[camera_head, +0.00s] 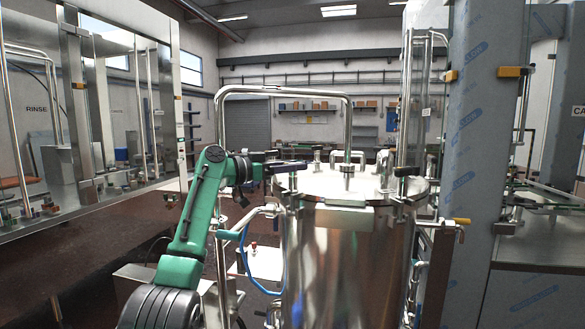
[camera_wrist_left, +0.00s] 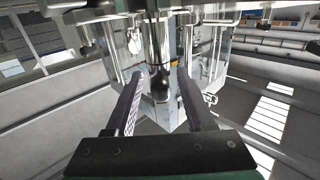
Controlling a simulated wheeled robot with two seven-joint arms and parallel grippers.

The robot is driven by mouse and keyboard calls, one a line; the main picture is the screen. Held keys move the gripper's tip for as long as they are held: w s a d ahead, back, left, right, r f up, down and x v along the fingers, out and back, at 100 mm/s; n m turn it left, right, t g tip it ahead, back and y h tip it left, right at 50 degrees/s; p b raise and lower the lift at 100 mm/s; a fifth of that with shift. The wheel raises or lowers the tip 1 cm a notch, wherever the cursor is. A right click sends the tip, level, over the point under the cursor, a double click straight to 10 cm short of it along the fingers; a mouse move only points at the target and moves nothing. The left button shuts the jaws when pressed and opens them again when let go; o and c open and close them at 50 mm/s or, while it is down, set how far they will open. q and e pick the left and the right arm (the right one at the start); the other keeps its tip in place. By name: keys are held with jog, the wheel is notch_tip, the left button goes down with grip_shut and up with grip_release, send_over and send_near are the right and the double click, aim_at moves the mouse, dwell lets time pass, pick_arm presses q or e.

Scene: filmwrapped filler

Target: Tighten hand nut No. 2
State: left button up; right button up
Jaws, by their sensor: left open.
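A shiny steel tank (camera_head: 345,260) with a round flat lid (camera_head: 340,186) stands at the centre of the head view. Hand nuts with dark knobs sit around its rim; one hand nut (camera_head: 407,171) shows at the right. No number is readable, so I cannot tell which is No. 2. My left gripper (camera_head: 290,167) reaches the left rim of the lid from the left, on a green arm. In the wrist view its two fingers are apart, and a dark knob (camera_wrist_left: 159,84) shows between them. I cannot tell whether they touch it. My right gripper is not in view.
A bent steel pipe (camera_head: 285,90) arches behind the tank. A blue hose (camera_head: 245,262) hangs at its left. A film-wrapped column (camera_head: 468,130) stands close on the right. A glazed machine marked RINSE (camera_head: 37,109) stands at the left.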

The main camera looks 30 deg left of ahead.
pick_arm(q)
jog(key=b+v, duration=0.7)
jog(key=v, duration=0.7)
jog(key=shift+s, duration=0.2)
